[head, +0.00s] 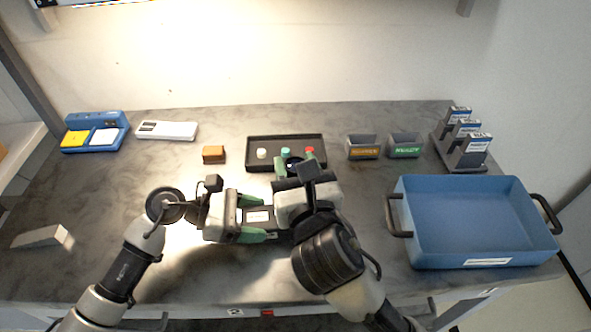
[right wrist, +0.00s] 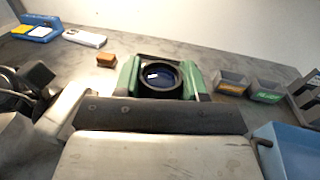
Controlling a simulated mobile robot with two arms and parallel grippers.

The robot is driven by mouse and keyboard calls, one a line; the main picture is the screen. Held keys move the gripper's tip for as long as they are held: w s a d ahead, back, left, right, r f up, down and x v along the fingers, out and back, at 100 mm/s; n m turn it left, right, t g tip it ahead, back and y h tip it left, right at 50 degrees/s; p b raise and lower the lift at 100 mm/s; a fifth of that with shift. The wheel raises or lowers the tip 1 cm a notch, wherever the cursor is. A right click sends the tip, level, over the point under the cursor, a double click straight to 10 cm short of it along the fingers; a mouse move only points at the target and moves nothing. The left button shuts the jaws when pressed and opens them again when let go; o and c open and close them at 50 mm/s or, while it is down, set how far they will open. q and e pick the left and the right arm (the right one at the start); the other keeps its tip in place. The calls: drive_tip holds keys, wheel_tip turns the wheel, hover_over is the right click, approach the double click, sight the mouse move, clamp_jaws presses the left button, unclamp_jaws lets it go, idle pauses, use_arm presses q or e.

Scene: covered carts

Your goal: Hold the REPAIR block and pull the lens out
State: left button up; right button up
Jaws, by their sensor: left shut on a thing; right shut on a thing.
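My left gripper (head: 256,218) is the lower one in the head view. Its green fingers are shut on a dark block (head: 271,216) with a white label, whose print is too small to read. The block's right end is close to my right arm and partly hidden. My right gripper (head: 293,166) points toward the back of the table, in front of the dark tray. It is shut on the round, dark-blue lens (right wrist: 160,76), which sits between its green fingers in the right wrist view. The lens shows apart from the block, beyond it.
A dark tray (head: 253,165) holds white, teal and red pieces. A brown block (head: 213,154) lies left of it. Orange-labelled (head: 363,142) and green-labelled (head: 405,140) bins stand right, near a rack (head: 470,160). A blue crate (head: 480,220) fills the right side. The left front is mostly clear.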

use_arm(q)
drive_tip(key=o, duration=1)
